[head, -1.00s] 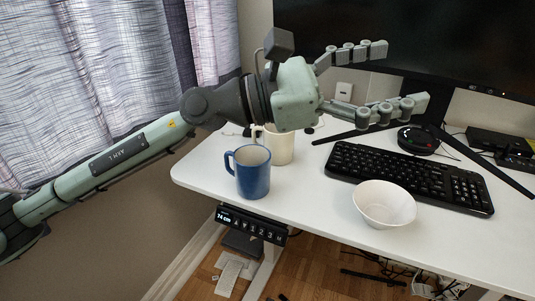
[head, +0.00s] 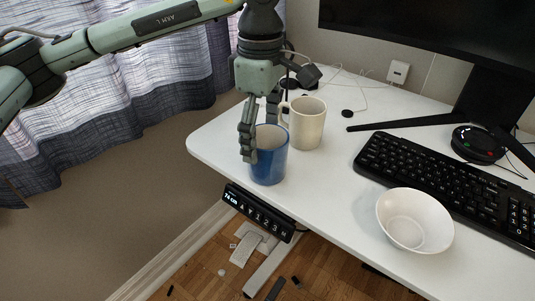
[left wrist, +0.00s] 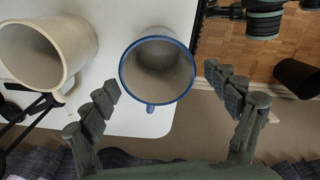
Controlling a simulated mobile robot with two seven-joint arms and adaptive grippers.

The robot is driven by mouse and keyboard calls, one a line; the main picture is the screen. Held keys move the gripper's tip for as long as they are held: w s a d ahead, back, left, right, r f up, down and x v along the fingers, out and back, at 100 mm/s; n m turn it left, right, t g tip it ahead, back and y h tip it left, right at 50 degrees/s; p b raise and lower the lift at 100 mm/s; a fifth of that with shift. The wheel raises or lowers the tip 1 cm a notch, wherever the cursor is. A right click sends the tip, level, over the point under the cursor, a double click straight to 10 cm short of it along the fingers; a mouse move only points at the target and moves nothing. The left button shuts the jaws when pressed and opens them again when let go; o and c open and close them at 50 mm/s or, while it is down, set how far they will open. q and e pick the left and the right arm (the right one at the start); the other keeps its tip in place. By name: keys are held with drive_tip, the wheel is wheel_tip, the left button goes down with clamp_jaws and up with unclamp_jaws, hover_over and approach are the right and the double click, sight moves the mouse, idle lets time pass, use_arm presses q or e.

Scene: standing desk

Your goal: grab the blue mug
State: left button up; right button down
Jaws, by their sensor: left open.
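The blue mug (head: 270,168) stands upright on the white desk near its left front edge. Its inside is pale and looks empty. My left gripper (head: 258,132) points down at the mug, with one finger beside its left side and the other behind its rim. In the left wrist view the mug (left wrist: 157,72) lies between the spread fingertips, its handle (left wrist: 151,107) towards my palm. The left gripper is open, and I cannot tell whether a finger touches the mug. My right gripper is not in view.
A cream mug (head: 306,128) stands close behind and to the right of the blue mug. A white bowl (head: 414,222) and a black keyboard (head: 440,180) are further right. A desk control panel (head: 258,213) sits under the front edge. The desk between mug and bowl is clear.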

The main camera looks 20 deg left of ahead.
use_arm(q)
drive_tip(key=f, duration=0.5)
drive_tip(key=shift+d+f+p, duration=0.2)
drive_tip(key=shift+f+p, duration=0.05)
drive_tip(key=shift+p, duration=0.15)
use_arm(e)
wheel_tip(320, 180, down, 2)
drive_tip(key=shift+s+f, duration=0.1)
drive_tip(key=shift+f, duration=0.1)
use_arm(q)
drive_tip(key=c, duration=1.5)
drive_tip(key=shift+r, duration=0.1)
drive_tip(key=shift+c, duration=0.2)
